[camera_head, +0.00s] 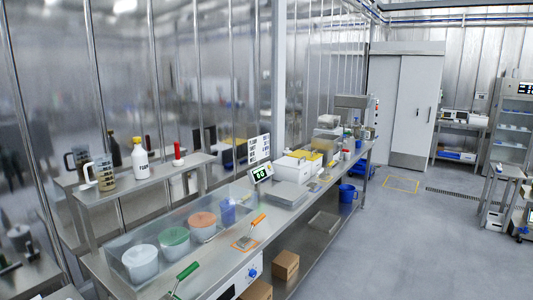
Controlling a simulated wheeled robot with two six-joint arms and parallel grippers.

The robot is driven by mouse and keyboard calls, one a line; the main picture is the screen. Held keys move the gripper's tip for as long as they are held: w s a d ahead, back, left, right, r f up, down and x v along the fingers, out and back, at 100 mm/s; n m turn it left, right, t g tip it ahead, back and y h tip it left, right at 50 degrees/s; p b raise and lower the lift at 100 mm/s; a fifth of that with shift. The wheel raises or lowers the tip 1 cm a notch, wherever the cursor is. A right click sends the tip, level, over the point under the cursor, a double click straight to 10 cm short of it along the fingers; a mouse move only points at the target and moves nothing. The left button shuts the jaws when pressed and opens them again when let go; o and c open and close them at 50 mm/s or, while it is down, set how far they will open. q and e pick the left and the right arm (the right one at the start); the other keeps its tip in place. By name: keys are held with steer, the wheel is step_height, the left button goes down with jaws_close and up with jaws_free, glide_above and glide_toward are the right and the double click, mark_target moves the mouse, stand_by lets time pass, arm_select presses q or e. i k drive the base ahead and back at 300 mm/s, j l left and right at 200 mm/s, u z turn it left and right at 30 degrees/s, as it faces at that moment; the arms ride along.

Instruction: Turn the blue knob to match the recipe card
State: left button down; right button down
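A small blue knob (252,272) sits on the white front panel (238,283) of the steel counter, near the bottom centre of the view. Its pointer setting is too small to read. A black and white card (259,149) with printed lines stands behind the counter; its text is too small to read, and I cannot tell whether it is the recipe card. A small display (261,174) with green digits stands on the counter. Neither of my grippers can be made out in the view.
Tubs with white, green (174,241) and orange (202,226) contents sit behind a clear guard. A green-handled tool (186,271) and an orange-handled tool (254,226) lie nearby. Cardboard boxes (286,264) are on the lower shelf. The floor (400,245) to the right is clear.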

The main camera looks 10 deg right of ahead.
mark_target(252, 273)
steer(key=i+l, duration=1.7)
